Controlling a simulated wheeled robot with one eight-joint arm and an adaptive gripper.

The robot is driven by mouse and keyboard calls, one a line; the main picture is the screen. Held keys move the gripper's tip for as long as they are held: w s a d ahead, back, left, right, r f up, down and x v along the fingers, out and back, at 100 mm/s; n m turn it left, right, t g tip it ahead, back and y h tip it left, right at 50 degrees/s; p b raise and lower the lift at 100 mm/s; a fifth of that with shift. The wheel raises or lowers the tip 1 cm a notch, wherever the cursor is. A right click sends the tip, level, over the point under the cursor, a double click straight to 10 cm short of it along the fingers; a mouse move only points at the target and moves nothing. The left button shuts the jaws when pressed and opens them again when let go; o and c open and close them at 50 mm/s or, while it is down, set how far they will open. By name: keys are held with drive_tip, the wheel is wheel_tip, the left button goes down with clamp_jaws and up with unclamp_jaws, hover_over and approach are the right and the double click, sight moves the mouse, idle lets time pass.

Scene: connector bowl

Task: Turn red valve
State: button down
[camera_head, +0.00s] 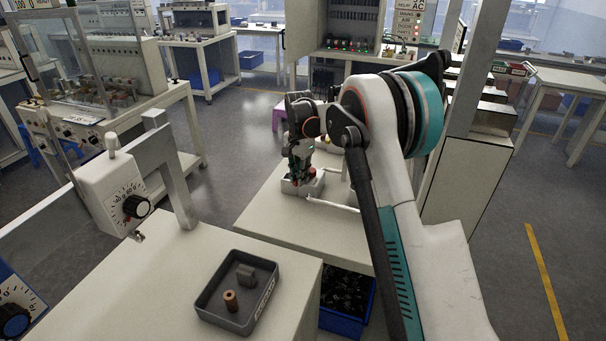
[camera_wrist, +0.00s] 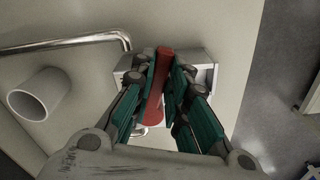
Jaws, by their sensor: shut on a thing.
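The red valve (camera_wrist: 155,100) shows in the wrist view as a red bar handle over a pale box-shaped fitting (camera_wrist: 208,76). My gripper (camera_wrist: 166,68) is above the fitting with its teal fingers on both sides of the red handle, shut on it. The handle runs nearly upright in this view, slightly tilted. In the head view my gripper (camera_head: 299,170) points down at the pale fitting on the farther table, and a little red shows at the fingertips. My fingers partly hide the handle and the fitting.
A bent metal pipe (camera_wrist: 70,42) runs beside the fitting, with an open white tube (camera_wrist: 38,94) nearby. In the head view, a grey tray (camera_head: 205,302) holding small parts sits on the nearer table. A blue bin (camera_head: 345,305) is below the tabletop.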

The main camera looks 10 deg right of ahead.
drive_tip(key=w+m, duration=0.1)
drive_tip(key=w+a+m+p, duration=0.1)
drive_tip(key=m, duration=0.1)
drive_tip(key=shift+m, duration=0.3)
drive_tip(key=w+m, duration=0.1)
drive_tip(key=m, duration=0.1)
drive_tip(key=m+p, duration=0.1)
drive_tip(key=shift+w+a+m, duration=0.1)
drive_tip(key=shift+w+m, duration=0.25)
drive_tip(key=shift+m, duration=0.05)
drive_tip(key=w+m, duration=0.1)
drive_tip(key=m+p, duration=0.1)
drive_tip(key=m, duration=0.1)
drive_tip(key=shift+w, duration=0.4)
drive_tip(key=shift+w+d+m+p, duration=0.3)
drive_tip(key=shift+w+m, duration=0.1)
drive_tip(key=shift+m, duration=0.55)
drive_tip(key=shift+w+d+m+p, duration=0.25)
drive_tip(key=shift+w+m, duration=0.1)
drive_tip(key=shift+m, duration=0.6)
drive_tip(key=c, duration=1.6)
unclamp_jaws()
drive_tip(key=shift+o, duration=0.2)
wheel_tip(320, 180, up, 12)
